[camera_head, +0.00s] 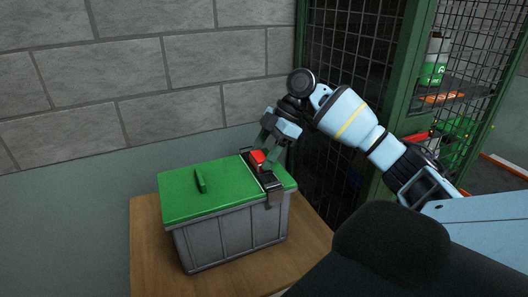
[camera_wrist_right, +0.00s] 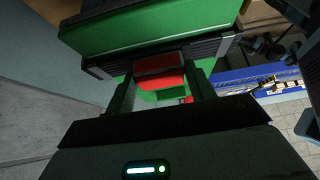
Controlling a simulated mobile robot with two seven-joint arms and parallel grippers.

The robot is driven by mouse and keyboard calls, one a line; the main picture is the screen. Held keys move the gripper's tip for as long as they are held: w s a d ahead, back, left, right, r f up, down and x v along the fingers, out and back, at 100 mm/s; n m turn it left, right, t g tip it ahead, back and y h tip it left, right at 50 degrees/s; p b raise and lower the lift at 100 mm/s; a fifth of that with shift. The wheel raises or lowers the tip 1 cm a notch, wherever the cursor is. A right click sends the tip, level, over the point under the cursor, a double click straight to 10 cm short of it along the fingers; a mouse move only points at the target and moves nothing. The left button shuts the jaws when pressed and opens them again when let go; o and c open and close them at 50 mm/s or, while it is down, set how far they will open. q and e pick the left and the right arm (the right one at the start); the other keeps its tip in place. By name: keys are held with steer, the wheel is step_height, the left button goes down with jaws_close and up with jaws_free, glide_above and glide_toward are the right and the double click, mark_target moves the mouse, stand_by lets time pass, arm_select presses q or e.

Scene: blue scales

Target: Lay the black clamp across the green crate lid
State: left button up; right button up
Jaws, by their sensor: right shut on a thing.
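The green crate lid (camera_head: 215,185) sits on a grey crate (camera_head: 230,232) and has a small green handle on top. It also shows in the wrist view (camera_wrist_right: 150,28). The black clamp (camera_head: 273,188) lies across the lid's right part, its near end hanging over the front edge. Whether it bears fully on the lid is hard to tell. In the wrist view the clamp (camera_wrist_right: 212,47) spans the lid's edge. My right gripper (camera_head: 264,158) is shut on the clamp's red grip (camera_wrist_right: 160,66), with one finger on each side. My left gripper is not in view.
The crate stands on a wooden table (camera_head: 146,250) against a grey block wall (camera_head: 180,65). A green-framed mesh cage (camera_head: 350,60) rises close behind my right arm, with shelves and cans inside. Bare table shows left and right of the crate.

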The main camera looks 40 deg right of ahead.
steer(key=shift+f, duration=0.1)
stand_by(0.5)
steer(key=o, duration=1.1)
steer(key=shift+r, duration=4)
